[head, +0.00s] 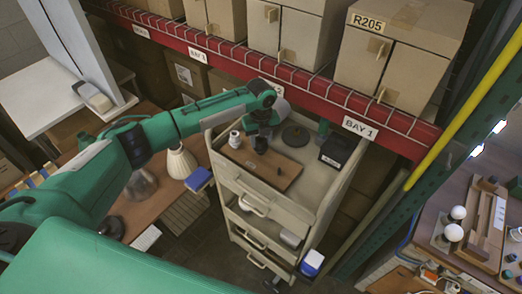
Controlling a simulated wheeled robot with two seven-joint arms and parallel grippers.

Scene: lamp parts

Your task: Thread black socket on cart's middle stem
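My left arm reaches in from the left, and its green and dark gripper (260,136) points down over the top of the beige cart (216,150). A small black piece (261,146), which looks like the black socket, is right below the gripper, above a brown board (273,171) on the cart top. I cannot tell whether the fingers are closed on it, or whether it touches a stem. The board's stems are too small or hidden to make out; a small dark spot shows on the board's right part. My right gripper is not in view.
On the cart top are a white ribbed piece (234,139), a black disc (295,136) and a black box (337,151). A red shelf beam with boxes runs close behind. A cream lampshade (181,162) stands on a bench left; a workbench with white bulbs (454,233) is right.

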